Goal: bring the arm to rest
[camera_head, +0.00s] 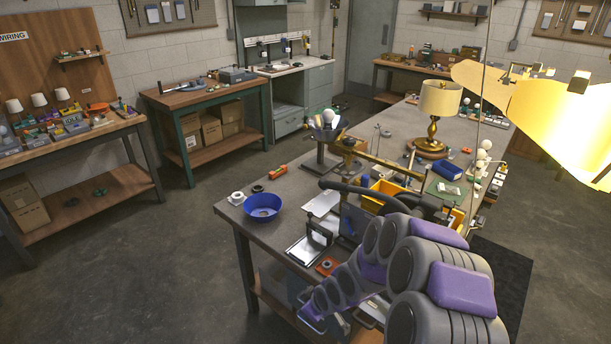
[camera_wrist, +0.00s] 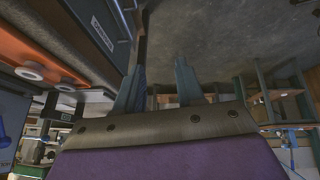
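My gripper (camera_wrist: 161,74) shows in the wrist view as two blue-grey fingers, clearly apart, with nothing held between them. Behind the fingers are grey floor and a dark upright that looks like a bench leg. In the head view my purple and grey arm is folded at the lower right, beside the front edge of the main workbench (camera_head: 232,212). Its far end reaches down and left, below the bench top. The fingers are too small and overlapped to make out there.
The bench holds a blue bowl (camera_head: 262,206), a brass lamp with a cream shade (camera_head: 439,99), a yellow bin (camera_head: 385,191) and white bulbs (camera_head: 484,154). The floor (camera_head: 130,265) left of the bench is clear.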

